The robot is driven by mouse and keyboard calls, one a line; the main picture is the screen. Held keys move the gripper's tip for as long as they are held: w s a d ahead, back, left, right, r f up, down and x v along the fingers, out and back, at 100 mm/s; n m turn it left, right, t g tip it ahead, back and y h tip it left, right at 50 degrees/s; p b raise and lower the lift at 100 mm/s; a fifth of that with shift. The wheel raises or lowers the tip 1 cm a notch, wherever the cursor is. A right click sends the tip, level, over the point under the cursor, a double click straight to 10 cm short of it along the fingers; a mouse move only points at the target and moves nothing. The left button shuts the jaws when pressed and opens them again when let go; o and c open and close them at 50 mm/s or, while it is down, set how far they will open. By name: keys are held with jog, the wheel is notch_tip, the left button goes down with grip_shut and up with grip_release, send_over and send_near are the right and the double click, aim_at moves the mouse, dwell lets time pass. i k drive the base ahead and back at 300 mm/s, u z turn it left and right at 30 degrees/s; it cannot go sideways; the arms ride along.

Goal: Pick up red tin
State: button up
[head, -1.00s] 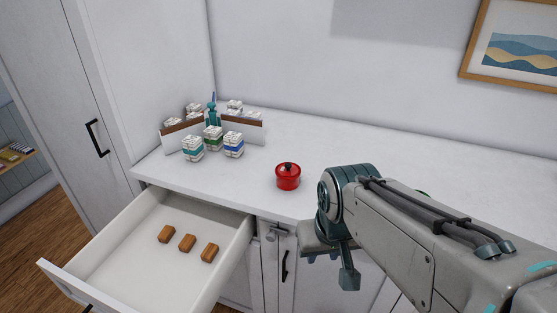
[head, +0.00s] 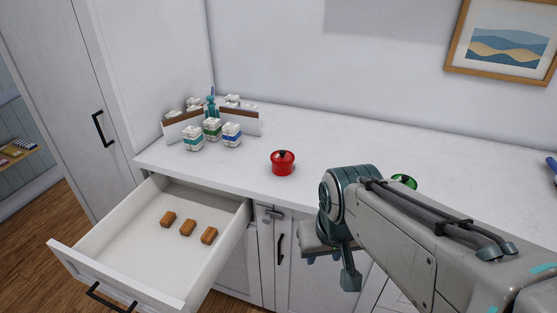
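The red tin (head: 283,164) stands upright on the white countertop (head: 330,150), near its front edge and left of my arm in the head view. It is round with a dark knob on its lid. My gripper (head: 330,252) hangs in front of the counter, to the right of and nearer than the tin, and is apart from it.
An open drawer (head: 130,236) juts out at lower left with several brown blocks inside. Small boxes (head: 212,130) and a white organiser (head: 240,122) stand at the back left. A green object (head: 404,181) is partly behind my arm. The counter's middle is clear.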

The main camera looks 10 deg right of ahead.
aim_at(281, 172)
jog(key=u, duration=0.15)
jog(key=k, duration=0.2)
jog(key=z, duration=0.65)
jog(key=i, duration=0.65)
jog(key=u, duration=1.75)
